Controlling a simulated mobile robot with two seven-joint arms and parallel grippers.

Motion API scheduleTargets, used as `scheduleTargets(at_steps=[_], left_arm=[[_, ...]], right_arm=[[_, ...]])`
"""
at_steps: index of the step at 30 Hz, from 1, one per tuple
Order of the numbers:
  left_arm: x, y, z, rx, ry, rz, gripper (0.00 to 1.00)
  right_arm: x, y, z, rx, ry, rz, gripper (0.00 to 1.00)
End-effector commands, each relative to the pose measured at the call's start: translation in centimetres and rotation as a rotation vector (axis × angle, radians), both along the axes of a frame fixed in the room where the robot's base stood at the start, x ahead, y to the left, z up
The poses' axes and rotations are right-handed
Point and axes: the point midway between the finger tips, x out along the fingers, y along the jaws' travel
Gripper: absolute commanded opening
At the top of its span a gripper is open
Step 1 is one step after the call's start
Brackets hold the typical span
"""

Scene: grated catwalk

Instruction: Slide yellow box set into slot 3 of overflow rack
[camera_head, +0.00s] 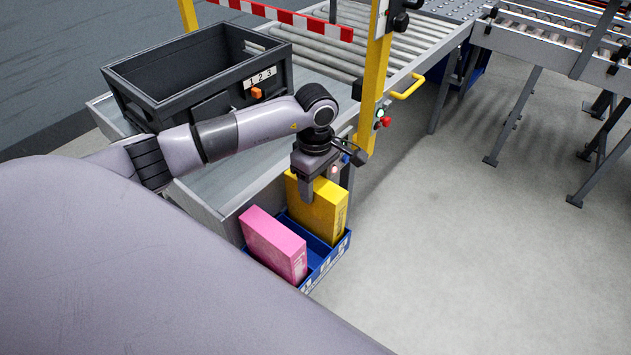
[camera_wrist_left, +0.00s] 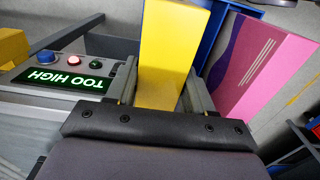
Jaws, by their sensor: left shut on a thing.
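The yellow box set (camera_head: 318,212) stands upright at the far right part of the blue overflow rack (camera_head: 328,262). My left gripper (camera_head: 318,190) is shut on its top end from above. In the left wrist view the yellow box set (camera_wrist_left: 168,55) sits between the fingers. Its lower end is at the rack's right-hand slot; I cannot tell how deep it is. A pink box (camera_head: 273,245) stands in the rack's left part, with an empty blue gap between the two. The slot labels on the rack's front are too small to read. My right gripper is not in view.
A black crate (camera_head: 135,95) marked "1 2 3" stands on the grey bench behind. A yellow post (camera_head: 374,90) rises close to the gripper. In the wrist view a green display (camera_wrist_left: 66,80) reads "TOO HIGH". Bare floor lies to the right.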

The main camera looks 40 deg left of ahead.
Motion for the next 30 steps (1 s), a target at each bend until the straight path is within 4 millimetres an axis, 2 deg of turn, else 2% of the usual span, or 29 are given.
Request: scheduleTargets(at_steps=[13,26,27,30], left_arm=[[0.1,0.0,-1.8,0.0,-0.003,0.001,0.0],[0.1,0.0,-1.8,0.0,-0.003,0.001,0.0],[0.1,0.0,-1.8,0.0,-0.003,0.001,0.55],[0.1,0.0,-1.8,0.0,-0.003,0.001,0.82]], right_arm=[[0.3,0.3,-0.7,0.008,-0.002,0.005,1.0],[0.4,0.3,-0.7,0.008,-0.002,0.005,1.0],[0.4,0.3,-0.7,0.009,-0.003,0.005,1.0],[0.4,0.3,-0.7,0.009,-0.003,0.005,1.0]])
